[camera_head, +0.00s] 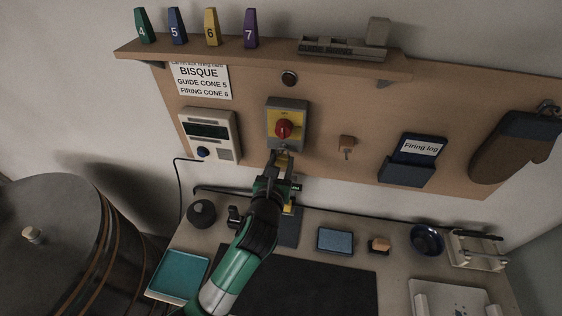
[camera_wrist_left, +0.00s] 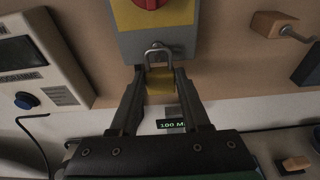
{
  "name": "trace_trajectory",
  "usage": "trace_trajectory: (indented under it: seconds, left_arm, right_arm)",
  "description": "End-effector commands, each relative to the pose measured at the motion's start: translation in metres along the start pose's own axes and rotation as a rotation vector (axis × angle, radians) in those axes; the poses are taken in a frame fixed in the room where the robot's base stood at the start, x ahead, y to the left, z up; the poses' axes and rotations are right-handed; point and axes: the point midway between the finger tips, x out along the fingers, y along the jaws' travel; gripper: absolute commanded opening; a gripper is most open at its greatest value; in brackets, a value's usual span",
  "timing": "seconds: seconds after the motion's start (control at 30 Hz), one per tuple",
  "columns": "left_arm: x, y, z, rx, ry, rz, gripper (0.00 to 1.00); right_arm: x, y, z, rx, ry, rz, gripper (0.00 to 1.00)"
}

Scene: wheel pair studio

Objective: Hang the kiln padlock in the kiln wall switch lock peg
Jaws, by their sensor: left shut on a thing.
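The kiln wall switch (camera_head: 287,119) is a grey box with a yellow plate and a red knob on the pegboard; its lower part also shows in the left wrist view (camera_wrist_left: 129,42). The kiln padlock (camera_wrist_left: 160,82) has a yellow body and a grey shackle, which points up. My left gripper (camera_head: 281,165) is shut on the padlock body, just below the switch. In the left wrist view the shackle overlaps the switch's lower edge, near a small peg. I cannot tell whether the shackle is around the peg. My right gripper is not in view.
A controller (camera_head: 209,134) with a blue button is left of the switch. A wooden hook block (camera_head: 346,143), a firing log holder (camera_head: 406,173) and an oven mitt (camera_head: 512,146) are to the right. The shelf (camera_head: 260,61) above carries several cones. The counter below holds small items.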

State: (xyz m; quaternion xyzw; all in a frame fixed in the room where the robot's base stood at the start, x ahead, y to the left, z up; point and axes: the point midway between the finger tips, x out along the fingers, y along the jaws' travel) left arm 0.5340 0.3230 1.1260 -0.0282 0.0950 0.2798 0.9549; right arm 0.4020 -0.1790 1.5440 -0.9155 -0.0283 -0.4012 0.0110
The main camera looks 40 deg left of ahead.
Motion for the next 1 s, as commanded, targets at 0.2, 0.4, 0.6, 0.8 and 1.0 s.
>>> trace_trajectory:
  seconds: [0.2,0.4,0.6,0.8,1.0]
  left_arm:
    - [0.000,0.000,-0.001,0.000,0.001,0.000,0.00]
    - [0.000,0.000,-0.001,0.000,0.002,0.000,0.52]
    - [0.000,0.000,-0.001,0.000,0.002,0.000,0.81]
    - [0.000,0.000,-0.001,0.000,0.002,0.000,0.81]
    - [-0.014,-0.001,-0.002,0.001,0.000,-0.003,0.81]
  right_arm:
    - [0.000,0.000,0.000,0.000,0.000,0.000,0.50]
    - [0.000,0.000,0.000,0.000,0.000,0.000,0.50]
    - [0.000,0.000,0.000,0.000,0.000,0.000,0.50]
    - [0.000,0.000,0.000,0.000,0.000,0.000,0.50]
    - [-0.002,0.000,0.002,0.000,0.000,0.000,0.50]
